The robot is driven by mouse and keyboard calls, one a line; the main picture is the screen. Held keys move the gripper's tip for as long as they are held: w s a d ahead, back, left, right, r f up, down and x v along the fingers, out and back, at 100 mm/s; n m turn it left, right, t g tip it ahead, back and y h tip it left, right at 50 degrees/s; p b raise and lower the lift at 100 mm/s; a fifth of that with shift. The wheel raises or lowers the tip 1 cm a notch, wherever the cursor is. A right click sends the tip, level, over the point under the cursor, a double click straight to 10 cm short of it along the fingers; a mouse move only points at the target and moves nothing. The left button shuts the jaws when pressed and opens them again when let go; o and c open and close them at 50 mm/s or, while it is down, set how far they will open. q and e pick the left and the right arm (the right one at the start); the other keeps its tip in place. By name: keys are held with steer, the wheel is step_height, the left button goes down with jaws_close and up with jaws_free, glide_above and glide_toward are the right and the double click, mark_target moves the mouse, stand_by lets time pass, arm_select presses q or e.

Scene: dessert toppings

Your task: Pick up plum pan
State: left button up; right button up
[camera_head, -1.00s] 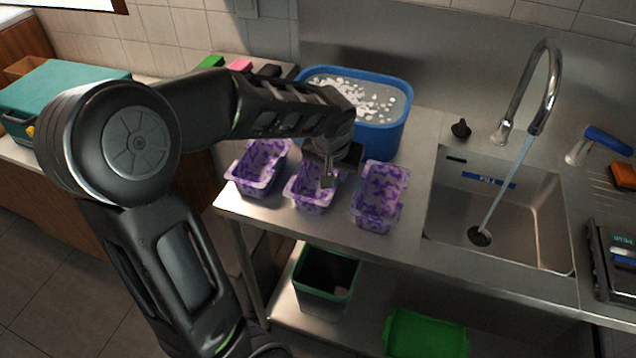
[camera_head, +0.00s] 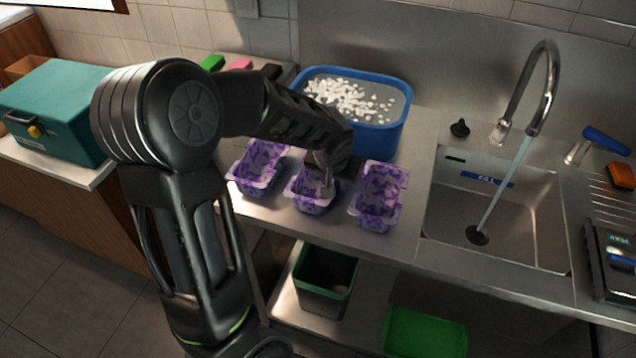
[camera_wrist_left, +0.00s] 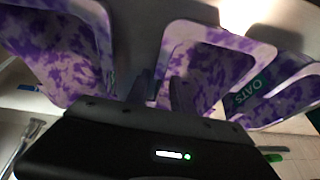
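Three plum pans, mottled purple and white, stand in a row along the steel counter's front: a left one (camera_head: 258,168), a middle one (camera_head: 309,194) and a right one (camera_head: 377,207). My left gripper (camera_head: 325,183) is low at the right side of the middle pan. In the left wrist view the fingers (camera_wrist_left: 160,92) are apart, one inside the middle pan (camera_wrist_left: 212,65) and one outside its wall, in the gap beside the neighbouring pan (camera_wrist_left: 65,45). Contact with the wall is unclear. My right gripper is out of view.
A blue tub (camera_head: 384,138) with white bits stands right behind the pans. The sink (camera_head: 520,235) with running water is to the right. A green-rimmed bin (camera_head: 325,285) and a green tray (camera_head: 425,335) are below. A teal box (camera_head: 60,105) is far left.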

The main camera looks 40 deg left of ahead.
arm_select(q)
jaws_close()
stand_by(0.7)
step_height(320, 180, up, 10)
steer(key=shift+r+b, duration=0.1)
steer(key=shift+b, duration=0.4)
stand_by(0.4)
